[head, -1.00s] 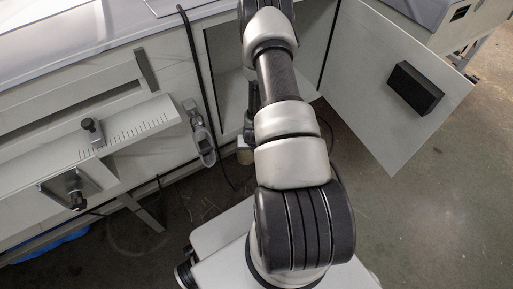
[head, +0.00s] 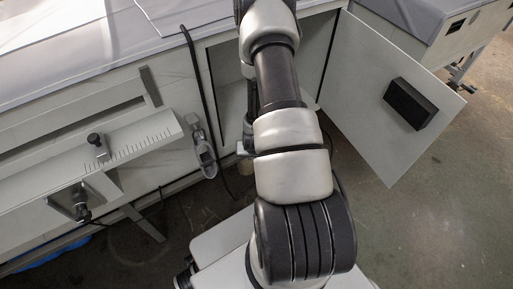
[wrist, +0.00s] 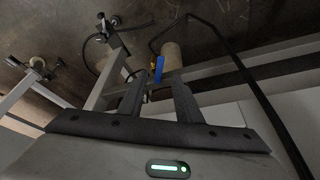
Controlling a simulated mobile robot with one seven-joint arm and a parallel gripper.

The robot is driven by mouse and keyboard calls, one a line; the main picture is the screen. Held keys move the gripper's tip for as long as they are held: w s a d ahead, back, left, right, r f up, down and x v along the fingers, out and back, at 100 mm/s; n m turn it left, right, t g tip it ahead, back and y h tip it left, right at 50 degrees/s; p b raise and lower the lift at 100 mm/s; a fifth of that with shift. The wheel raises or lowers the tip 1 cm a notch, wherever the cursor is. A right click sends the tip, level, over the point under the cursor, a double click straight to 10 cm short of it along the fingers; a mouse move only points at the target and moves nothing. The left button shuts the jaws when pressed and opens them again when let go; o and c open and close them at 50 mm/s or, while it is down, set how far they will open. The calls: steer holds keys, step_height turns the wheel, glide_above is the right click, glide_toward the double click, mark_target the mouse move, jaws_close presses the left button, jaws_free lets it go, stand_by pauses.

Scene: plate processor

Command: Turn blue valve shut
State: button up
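The blue valve handle (wrist: 159,68) shows in the wrist view as a small upright blue piece beside a beige cylinder (wrist: 173,56). My gripper (wrist: 158,82) is open, with its two dark fingers spread apart. The blue handle appears in the gap between the fingertips, seemingly beyond them; I see no contact. In the head view my arm covers my gripper and the blue handle.
The head view shows an open cabinet (head: 229,108) around my arm, its door (head: 365,125) swung out to the right with a black handle block (head: 411,103). A black hose (head: 199,85) hangs at the cabinet's left edge. Open floor (head: 440,220) lies at the right.

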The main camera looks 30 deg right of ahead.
steer(key=p+v, duration=0.1)
steer(key=v, duration=0.8)
steer(key=shift+r+p, duration=0.15)
steer(key=shift+p, duration=0.25)
steer(key=shift+s, duration=0.1)
